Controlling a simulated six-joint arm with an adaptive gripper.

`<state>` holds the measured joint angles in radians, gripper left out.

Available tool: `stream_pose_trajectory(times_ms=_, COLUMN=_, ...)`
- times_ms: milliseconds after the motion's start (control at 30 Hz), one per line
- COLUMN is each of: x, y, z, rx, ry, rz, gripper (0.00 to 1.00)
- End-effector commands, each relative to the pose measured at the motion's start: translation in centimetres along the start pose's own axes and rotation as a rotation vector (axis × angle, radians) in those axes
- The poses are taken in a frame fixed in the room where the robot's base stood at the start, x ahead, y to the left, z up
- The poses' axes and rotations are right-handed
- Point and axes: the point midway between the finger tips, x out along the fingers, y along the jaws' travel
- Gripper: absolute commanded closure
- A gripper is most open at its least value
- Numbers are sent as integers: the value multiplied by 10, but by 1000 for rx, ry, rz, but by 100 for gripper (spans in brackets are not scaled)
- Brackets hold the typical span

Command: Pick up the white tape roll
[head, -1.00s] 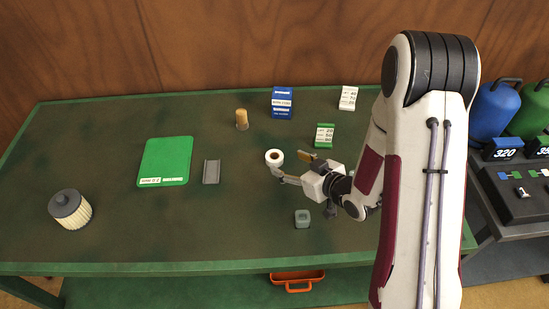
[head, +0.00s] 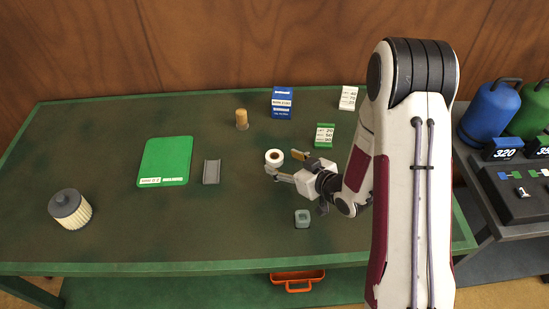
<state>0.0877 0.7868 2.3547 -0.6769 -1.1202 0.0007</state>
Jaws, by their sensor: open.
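The white tape roll (head: 274,157) stands on the green workbench, its brown core facing up. My gripper (head: 284,163) is open, just right of and nearer than the roll. One finger is at the roll's near side and the other is to its right. The roll lies at the mouth of the jaws. I cannot tell whether either finger touches it.
Close by are a green price block (head: 324,136), a small grey-green block (head: 302,218), a grey channel piece (head: 211,172) and a cork-coloured cylinder (head: 242,119). A green board (head: 165,161) and a filter (head: 70,209) are further left. The bench's middle front is clear.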

Motion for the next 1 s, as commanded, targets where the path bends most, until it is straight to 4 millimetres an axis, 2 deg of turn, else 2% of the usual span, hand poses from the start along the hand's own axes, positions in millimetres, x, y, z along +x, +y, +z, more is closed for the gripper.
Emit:
stream_pose_trajectory(times_ms=367, x=4, y=1, z=0, rx=0, ry=0, rz=0, gripper=42)
stream_pose_trajectory(times_ms=800, x=44, y=7, z=4, rx=-1, ry=1, rz=-1, gripper=42)
stream_pose_trajectory(times_ms=1000, x=52, y=7, z=4, rx=0, ry=0, rz=0, gripper=42)
